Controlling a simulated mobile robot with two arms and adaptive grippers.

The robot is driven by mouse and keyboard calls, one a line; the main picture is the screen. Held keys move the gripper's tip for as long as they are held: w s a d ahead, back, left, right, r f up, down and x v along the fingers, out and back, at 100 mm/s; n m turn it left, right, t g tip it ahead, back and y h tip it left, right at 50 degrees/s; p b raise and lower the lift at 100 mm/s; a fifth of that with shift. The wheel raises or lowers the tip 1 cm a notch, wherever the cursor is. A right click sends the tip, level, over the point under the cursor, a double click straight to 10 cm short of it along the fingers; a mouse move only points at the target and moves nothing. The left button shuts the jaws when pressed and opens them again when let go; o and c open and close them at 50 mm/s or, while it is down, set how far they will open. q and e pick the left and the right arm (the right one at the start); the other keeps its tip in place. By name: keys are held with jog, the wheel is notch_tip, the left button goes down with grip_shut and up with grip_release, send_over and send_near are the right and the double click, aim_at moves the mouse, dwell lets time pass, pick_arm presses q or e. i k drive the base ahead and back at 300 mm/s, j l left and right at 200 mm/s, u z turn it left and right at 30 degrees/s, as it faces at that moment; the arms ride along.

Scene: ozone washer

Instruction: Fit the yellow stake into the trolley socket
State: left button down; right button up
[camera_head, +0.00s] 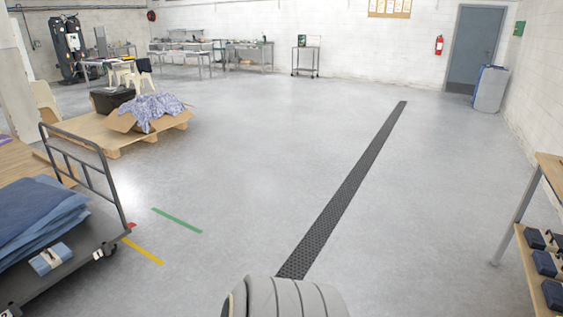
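A flat trolley (62,279) with a dark deck and a grey tubular end frame (84,160) stands at the left edge, partly cut off. Folded blue cloth (40,212) lies on its deck. I cannot make out a socket on it. A thin yellow strip (143,251) lies on the floor just right of the trolley; I cannot tell whether it is a stake or a floor marking. Neither of my grippers is in view.
A green strip (177,220) lies on the floor beyond the yellow one. A pallet (112,138) with an open carton (128,122) stands behind the trolley. A shelf (537,265) with dark blue items is at the right. The middle floor, with a dark grate (345,190), is clear.

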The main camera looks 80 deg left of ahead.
aim_at(38, 213)
jog(key=u, duration=2.7)
